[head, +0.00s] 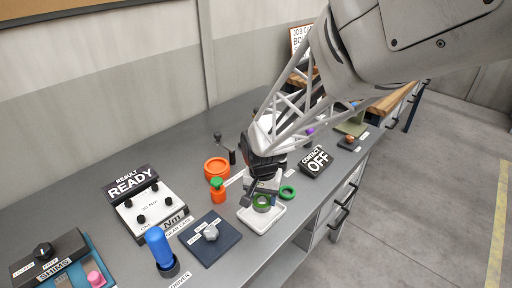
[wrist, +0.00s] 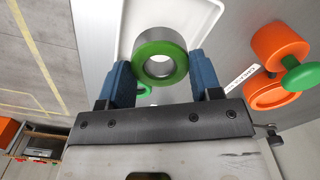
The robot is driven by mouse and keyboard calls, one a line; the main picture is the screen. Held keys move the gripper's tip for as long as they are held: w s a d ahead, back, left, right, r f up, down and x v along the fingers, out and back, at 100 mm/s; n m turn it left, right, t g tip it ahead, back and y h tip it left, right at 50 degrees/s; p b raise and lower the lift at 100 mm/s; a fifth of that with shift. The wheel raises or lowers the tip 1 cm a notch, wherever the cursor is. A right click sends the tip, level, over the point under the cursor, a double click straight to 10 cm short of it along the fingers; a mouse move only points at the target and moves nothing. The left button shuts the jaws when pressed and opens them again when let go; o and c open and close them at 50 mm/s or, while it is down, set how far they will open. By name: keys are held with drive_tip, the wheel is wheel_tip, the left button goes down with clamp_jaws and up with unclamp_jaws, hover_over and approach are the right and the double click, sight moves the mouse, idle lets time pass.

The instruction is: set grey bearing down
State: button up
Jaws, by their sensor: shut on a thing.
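My gripper (head: 263,189) is shut on the grey bearing (wrist: 160,60), a thick grey ring with a green face. The blue fingers stand at either side of it in the wrist view. In the head view the bearing (head: 262,203) is at the white tray (head: 262,222), which also fills the background in the wrist view (wrist: 141,22). I cannot tell whether the bearing touches the tray floor. A green ring (head: 288,192) lies on the bench just right of the tray; in the wrist view a green piece is partly hidden behind the left finger.
A dark blue plate (head: 208,246) with a grey knob lies in front left. The CONTACT OFF sign (head: 316,162) stands behind right. The bench edge is close to the tray's right.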

sight(262, 200)
drive_tip(key=shift+f, duration=1.75)
drive_tip(key=shift+f, duration=0.1)
drive_tip(key=o, duration=0.8)
wheel_tip(262, 200, up, 12)
drive_tip(key=shift+r, duration=0.15)
